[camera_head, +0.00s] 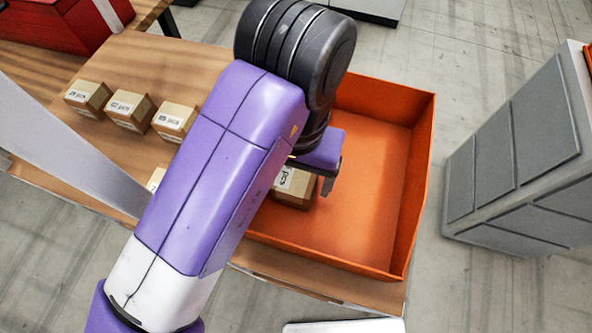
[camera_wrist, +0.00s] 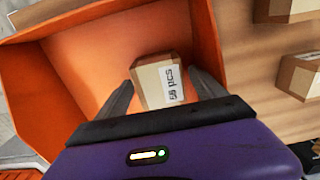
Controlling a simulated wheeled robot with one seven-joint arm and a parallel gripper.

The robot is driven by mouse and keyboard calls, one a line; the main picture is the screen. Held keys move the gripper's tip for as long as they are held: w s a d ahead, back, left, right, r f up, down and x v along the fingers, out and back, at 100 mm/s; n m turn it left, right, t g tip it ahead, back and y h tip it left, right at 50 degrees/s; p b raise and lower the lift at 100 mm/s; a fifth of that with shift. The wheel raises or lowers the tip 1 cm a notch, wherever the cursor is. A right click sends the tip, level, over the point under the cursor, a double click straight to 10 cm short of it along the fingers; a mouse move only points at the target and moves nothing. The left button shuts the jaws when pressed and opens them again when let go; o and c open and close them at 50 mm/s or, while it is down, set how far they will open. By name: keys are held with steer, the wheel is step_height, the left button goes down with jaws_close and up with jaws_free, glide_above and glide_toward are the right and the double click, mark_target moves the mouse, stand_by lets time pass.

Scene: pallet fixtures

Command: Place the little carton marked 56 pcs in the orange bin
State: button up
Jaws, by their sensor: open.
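The little carton marked 56 pcs (camera_wrist: 152,82) sits inside the orange bin (camera_wrist: 205,50), on its floor near one wall. In the head view the carton (camera_head: 296,190) shows only in part, with "pcs" readable, behind my arm. The orange bin (camera_head: 365,225) stands on the wooden table. My gripper (camera_wrist: 160,95) is open, with one finger on each side of the carton; small gaps seem to show between the fingers and the carton. In the head view my gripper (camera_head: 322,172) is over the bin's left part, mostly hidden by my arm.
Several similar labelled cartons, such as this one (camera_head: 129,111), stand in a row on the wooden table (camera_head: 165,62) left of the bin. A red box (camera_head: 60,22) is at the upper left. A grey cabinet (camera_head: 520,150) stands to the right. The rest of the bin floor is clear.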

mark_target(296, 175)
step_height(296, 175, up, 11)
steer(key=p, duration=0.8)
steer(key=shift+r, duration=0.2)
